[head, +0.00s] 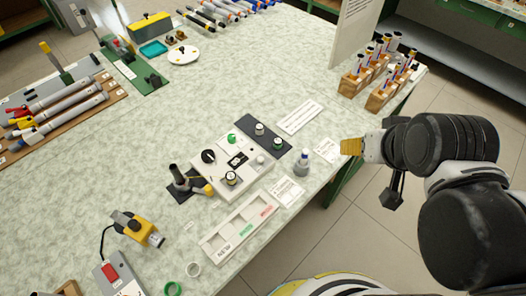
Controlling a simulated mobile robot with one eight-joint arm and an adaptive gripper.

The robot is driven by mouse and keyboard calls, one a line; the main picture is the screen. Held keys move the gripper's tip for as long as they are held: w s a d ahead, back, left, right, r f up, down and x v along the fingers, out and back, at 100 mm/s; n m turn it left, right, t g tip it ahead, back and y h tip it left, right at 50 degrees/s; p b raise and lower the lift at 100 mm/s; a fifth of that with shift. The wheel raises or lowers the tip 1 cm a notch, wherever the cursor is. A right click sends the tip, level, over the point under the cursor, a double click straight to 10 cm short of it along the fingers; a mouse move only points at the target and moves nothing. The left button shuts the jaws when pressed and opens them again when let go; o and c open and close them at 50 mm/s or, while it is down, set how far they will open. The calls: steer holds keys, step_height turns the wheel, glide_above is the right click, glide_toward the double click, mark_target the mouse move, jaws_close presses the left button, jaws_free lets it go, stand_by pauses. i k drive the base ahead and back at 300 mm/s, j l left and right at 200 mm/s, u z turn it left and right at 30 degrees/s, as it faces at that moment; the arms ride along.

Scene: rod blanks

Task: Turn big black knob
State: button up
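A big black knob (208,156) sits on the left part of the top of a light grey panel box (222,182) on the speckled table. The box also carries a green button (231,138), a black plate with a label (238,160), a grey knob (261,160) and a yellow-and-black part (231,178). My gripper (347,147), with yellow fingertips, is at the right table edge, well to the right of the knob and apart from it. Its fingers are seen edge-on, so their opening is unclear. Nothing is visibly held.
A dark plate with two knobs (270,134) adjoins the box. A small bottle (302,160), a grey tray (242,226) and a dark upright tool (177,175) stand close by. Wooden racks of tubes (380,80) stand at the back right.

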mark_target(208, 156)
steer(key=i+u, duration=0.15)
steer(key=u, duration=0.2)
steer(key=i+l+u, duration=0.1)
steer(key=u, duration=0.25)
steer(key=i+l+u, duration=0.1)
steer(key=u, duration=0.25)
